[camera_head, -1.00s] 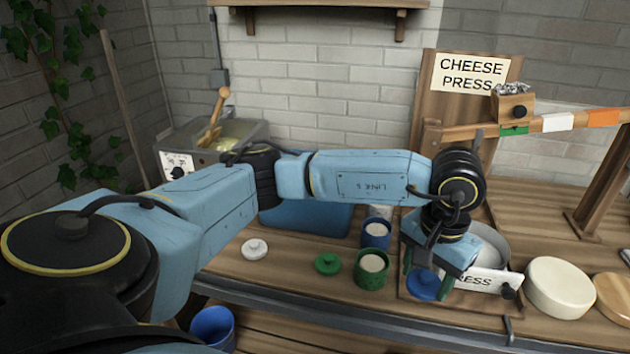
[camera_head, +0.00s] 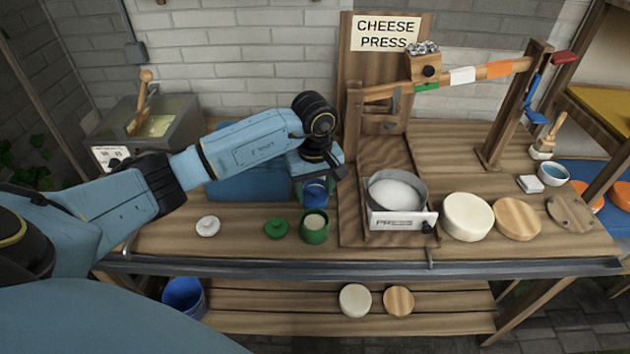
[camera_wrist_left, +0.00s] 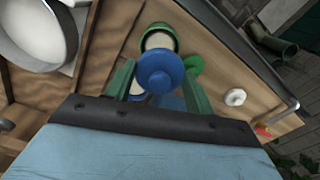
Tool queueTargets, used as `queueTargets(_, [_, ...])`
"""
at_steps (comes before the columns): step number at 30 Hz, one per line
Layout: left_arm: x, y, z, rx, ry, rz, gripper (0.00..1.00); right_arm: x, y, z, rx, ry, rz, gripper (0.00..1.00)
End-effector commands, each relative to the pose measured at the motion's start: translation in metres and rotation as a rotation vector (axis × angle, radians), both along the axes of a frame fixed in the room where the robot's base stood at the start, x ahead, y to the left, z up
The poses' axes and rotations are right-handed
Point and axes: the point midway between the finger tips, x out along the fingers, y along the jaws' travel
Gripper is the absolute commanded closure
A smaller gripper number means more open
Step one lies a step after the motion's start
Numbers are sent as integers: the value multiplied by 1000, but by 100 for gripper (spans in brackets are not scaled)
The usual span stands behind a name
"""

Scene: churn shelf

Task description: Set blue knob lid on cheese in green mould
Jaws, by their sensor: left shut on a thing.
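My left gripper (camera_head: 316,182) is shut on the blue knob lid (camera_wrist_left: 160,70), which hangs level between the green fingers in the left wrist view. In the head view the gripper is just behind the green mould (camera_head: 314,234), over the spot of the blue mould (camera_head: 309,200), which it mostly hides. The green mould stands upright and open on the bench, with pale cheese (camera_head: 315,221) inside. In the wrist view the green mould (camera_wrist_left: 162,30) shows just beyond the lid, whose edge overlaps its near side in the picture. My right gripper is not in view.
A green lid (camera_head: 276,228) lies left of the green mould, and a white lid (camera_head: 207,226) farther left. The press pan (camera_head: 398,217) stands to the right, with a cheese wheel (camera_head: 467,217) beside it. A blue tub (camera_head: 250,184) stands behind.

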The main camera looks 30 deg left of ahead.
Motion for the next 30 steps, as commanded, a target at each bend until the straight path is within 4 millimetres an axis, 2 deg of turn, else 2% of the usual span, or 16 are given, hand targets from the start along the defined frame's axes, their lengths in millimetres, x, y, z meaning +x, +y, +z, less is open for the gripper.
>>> queueTargets(21, [0,-1,-58,-1,1,-5,68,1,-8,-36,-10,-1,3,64])
queueTargets(30, [0,-1,-73,-1,0,-5,68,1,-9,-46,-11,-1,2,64])
